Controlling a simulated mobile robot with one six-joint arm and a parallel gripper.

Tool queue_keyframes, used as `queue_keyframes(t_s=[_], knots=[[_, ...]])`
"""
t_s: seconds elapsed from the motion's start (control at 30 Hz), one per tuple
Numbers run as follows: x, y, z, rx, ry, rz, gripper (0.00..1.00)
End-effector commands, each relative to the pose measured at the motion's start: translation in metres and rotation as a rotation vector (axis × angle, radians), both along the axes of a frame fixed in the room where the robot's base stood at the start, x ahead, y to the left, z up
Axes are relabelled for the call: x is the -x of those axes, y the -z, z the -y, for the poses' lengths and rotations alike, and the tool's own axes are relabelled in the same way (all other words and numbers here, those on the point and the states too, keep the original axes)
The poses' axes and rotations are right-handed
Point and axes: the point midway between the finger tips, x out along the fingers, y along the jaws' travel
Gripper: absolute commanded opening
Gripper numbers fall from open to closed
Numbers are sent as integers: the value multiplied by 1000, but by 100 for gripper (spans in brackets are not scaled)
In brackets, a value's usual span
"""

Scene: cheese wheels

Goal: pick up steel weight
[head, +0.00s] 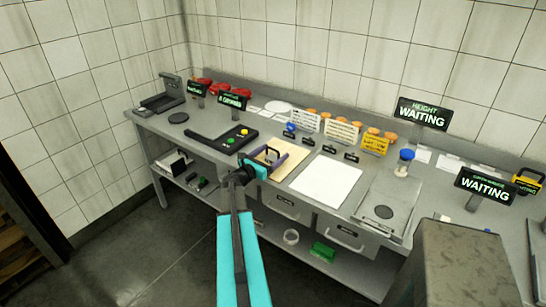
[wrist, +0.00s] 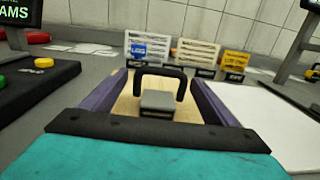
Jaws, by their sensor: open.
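The steel weight (wrist: 158,101) appears to be the small grey block with a black arched handle, seen in the middle of the wrist view. It stands upright on a pale wooden board (wrist: 128,106). My gripper (head: 271,158) is over the board in the head view. In the wrist view its two purple fingers are spread wide, one on each side of the weight, with a gap on both sides. It holds nothing. In the head view the weight is small and partly hidden by my gripper.
A black panel with green and yellow buttons (head: 232,139) lies left of the board. A white mat (head: 326,180) lies to its right. Small label stands and yellow and white racks (head: 341,131) stand behind. A blue-capped bottle (head: 403,164) is farther right.

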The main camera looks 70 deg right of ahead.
Motion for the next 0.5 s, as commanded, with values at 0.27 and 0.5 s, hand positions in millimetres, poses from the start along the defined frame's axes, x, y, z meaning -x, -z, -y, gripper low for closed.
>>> queue_keyframes(t_s=[0.27, 0.5], knots=[[0, 0, 0, 0, 0, 0, 80], [0, 0, 0, 0, 0, 0, 80]])
